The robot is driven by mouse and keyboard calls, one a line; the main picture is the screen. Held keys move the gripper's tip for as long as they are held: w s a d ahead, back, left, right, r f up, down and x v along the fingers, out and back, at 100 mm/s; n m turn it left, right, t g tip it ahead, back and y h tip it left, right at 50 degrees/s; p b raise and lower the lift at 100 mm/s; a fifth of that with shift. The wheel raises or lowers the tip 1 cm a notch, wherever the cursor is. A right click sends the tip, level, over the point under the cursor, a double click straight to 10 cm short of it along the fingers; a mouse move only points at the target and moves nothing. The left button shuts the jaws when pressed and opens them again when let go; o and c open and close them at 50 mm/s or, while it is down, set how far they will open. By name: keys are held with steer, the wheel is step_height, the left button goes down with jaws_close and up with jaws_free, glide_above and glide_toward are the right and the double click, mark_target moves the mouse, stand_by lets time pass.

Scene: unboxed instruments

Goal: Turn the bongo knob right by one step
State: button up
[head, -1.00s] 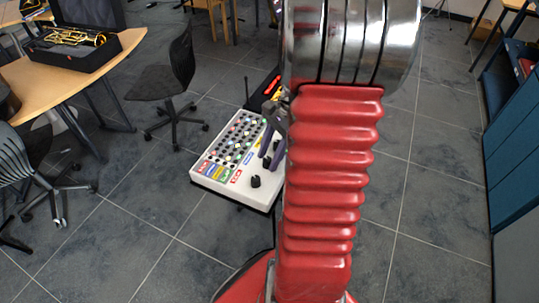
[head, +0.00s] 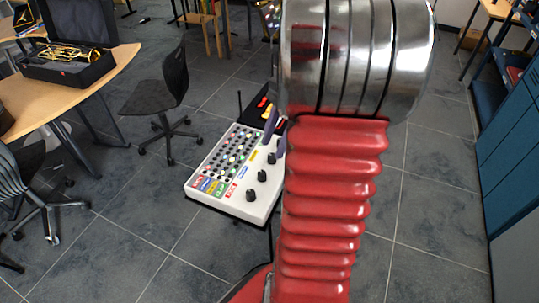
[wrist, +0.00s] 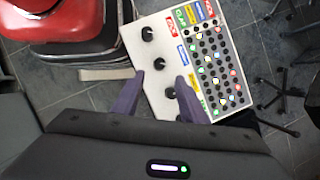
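A white control box (head: 225,203) stands left of my red arm in the head view. Its right side carries a row of black knobs, including a near one (head: 251,195), a middle one (head: 262,176) and a farther one (head: 272,158). Coloured labels sit beside them; I cannot read which says bongo. My gripper (head: 273,135) is partly hidden behind my arm, over the box's far end. In the wrist view its purple fingers (wrist: 160,75) are apart, with nothing held. One knob (wrist: 159,64) shows just beyond the fingertips and another (wrist: 170,92) between the fingers.
The box also bears a grid of coloured buttons (wrist: 212,72). A dark case (head: 250,112) with red and yellow items lies behind it. A black chair (head: 165,90) and a wooden table with a brass instrument (head: 80,53) stand left. Blue cabinets (head: 510,130) stand right.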

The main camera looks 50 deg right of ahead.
steer(key=shift+v, duration=2)
